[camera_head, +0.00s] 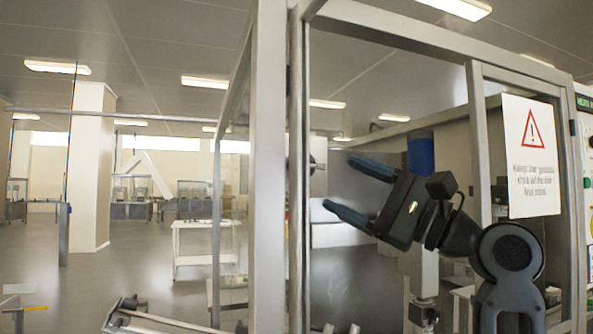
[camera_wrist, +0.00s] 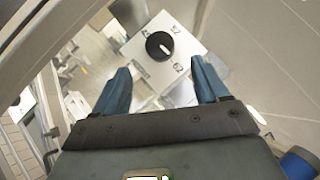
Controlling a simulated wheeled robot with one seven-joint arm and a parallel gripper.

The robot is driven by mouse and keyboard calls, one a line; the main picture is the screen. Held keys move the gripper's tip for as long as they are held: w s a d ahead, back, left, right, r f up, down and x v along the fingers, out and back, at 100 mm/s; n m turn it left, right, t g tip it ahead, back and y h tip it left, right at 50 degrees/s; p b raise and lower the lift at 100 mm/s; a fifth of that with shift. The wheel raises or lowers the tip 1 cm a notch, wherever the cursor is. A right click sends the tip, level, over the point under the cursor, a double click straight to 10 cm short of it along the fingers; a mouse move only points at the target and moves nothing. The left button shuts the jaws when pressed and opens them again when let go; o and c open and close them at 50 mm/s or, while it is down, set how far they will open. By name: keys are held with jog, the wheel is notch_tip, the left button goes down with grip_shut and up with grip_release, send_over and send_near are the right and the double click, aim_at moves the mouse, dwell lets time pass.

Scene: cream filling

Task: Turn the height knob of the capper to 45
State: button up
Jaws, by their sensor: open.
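The height knob (camera_wrist: 159,46) is round and black, with a small white mark on its lower right side. It sits on a white dial plate (camera_wrist: 148,75) with printed numbers around it; one at the left looks like 45, others at the right look like 52 and 62. The mark seems to face the lower right number. My gripper (camera_wrist: 160,64) is open and empty, its two blue fingers on either side below the knob, apart from it. In the head view my gripper (camera_head: 340,182) points left inside the metal frame; the knob is not clear there.
A metal-framed enclosure (camera_head: 268,160) with clear panels surrounds the arm, its post close left of the fingers. A warning sign (camera_head: 531,155) hangs at right. A blue cylinder (camera_head: 420,155) stands behind the gripper. A white cart (camera_head: 205,245) and open floor lie beyond.

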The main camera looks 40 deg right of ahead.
jog(key=p+x, duration=0.2)
jog(key=x, duration=0.5)
jog(key=shift+a, duration=0.1)
jog(key=c, duration=1.1)
jog(key=shift+o, duration=0.2)
